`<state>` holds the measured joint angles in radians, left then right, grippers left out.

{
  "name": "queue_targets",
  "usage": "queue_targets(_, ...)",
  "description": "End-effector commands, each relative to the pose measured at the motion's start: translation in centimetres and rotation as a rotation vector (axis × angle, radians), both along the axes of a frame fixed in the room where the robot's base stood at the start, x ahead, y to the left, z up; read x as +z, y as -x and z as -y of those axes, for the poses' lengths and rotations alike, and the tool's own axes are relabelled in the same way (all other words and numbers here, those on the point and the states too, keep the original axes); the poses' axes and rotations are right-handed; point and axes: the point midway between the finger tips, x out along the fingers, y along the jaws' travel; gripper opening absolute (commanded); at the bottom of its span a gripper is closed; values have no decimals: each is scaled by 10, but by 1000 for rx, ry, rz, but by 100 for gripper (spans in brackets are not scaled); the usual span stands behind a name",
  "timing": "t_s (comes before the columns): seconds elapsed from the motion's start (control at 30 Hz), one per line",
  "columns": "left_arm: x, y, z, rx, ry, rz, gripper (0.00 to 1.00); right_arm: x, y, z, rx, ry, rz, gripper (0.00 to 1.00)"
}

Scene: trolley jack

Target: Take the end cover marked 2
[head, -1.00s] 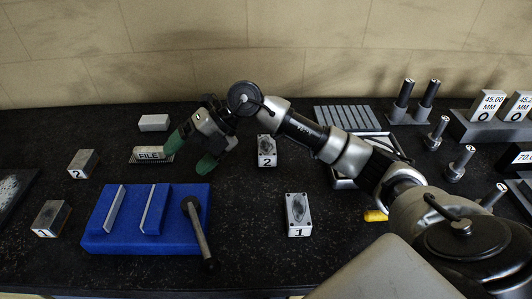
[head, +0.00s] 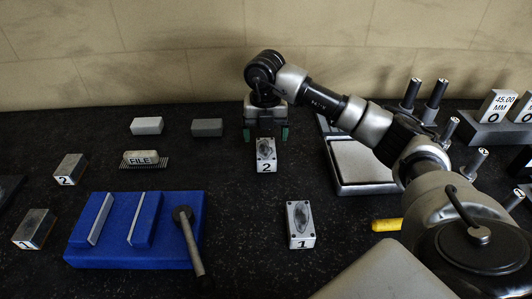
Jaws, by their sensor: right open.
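A small grey metal piece marked 2 (head: 266,149), with a dark oval on its face and corner holes, stands on the dark bench near the middle. A similar piece marked 1 (head: 300,222) stands nearer to me. Another block marked 2 (head: 70,167) sits at the far left, with a block marked 1 (head: 35,228) below it. My right gripper (head: 265,133) points down with its green-tipped fingers apart, just at the far end of the middle piece marked 2. Whether the fingers touch it I cannot tell. My left gripper is out of view.
A blue fixture (head: 110,250) with a lever lies at front left. A FILE block (head: 141,158), a white block (head: 147,125) and a grey block (head: 207,127) lie behind it. A tray (head: 362,164), a yellow handle (head: 386,225) and several upright pins stand right.

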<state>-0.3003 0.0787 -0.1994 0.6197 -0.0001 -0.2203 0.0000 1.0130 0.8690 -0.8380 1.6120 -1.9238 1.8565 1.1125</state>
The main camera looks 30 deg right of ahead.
Motion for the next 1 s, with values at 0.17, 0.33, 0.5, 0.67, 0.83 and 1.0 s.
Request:
queue_targets(0.17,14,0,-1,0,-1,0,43,-26,3,0,0,-2,-5,83)
queue_targets(0.33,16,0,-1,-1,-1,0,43,-43,3,0,2,-1,-2,83)
queue_targets(0.5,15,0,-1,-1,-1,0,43,-45,3,0,2,-1,0,83)
queue_targets(0.67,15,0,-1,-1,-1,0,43,-45,3,0,2,-1,0,69)
queue_targets(0.83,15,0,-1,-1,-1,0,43,-45,3,0,2,-1,0,43)
queue_targets(1.0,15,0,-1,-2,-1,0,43,-44,2,0,2,-1,0,17)
